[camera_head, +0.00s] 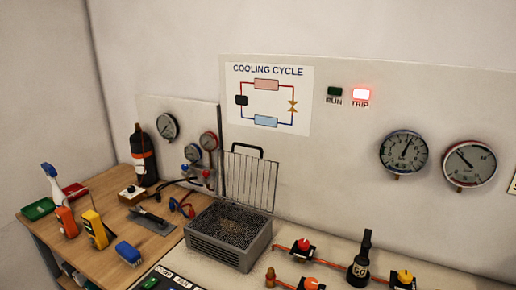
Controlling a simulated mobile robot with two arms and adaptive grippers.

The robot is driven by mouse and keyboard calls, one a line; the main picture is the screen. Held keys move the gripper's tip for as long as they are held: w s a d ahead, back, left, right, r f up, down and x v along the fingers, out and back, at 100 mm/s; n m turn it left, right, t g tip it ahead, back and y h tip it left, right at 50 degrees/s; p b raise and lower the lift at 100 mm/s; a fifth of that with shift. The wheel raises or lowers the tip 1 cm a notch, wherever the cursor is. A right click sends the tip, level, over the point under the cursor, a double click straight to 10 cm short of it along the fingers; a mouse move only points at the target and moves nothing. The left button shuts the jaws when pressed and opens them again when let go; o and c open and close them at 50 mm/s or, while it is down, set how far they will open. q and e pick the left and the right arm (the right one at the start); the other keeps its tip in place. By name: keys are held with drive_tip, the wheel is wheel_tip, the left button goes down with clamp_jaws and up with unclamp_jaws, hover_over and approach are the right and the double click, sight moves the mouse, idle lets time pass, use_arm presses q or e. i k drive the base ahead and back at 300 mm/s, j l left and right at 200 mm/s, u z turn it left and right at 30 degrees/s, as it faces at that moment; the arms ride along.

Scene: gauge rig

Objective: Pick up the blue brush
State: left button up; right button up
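The blue brush (128,252) lies on the wooden bench top (104,190) at the lower left, near the bench's front edge. It looks like a short blue block with a paler underside. Nothing touches it that I can see. Neither of my grippers shows in the head view.
Near the brush stand a yellow meter (95,229), an orange meter (67,222), and a white and blue bottle (53,184) by a green tray (39,209). A dark flat tool (152,220) lies behind it. A grey finned box (228,236) stands to the right.

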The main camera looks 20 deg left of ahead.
sight(127, 253)
drive_tip(key=u, duration=1.75)
drive_tip(key=i+j+z, duration=0.25)
drive_tip(key=i+z, duration=0.15)
drive_tip(key=i+j+z, duration=0.3)
drive_tip(key=z, duration=0.15)
drive_tip(key=i+j+z, duration=0.4)
drive_tip(key=k+j, duration=0.1)
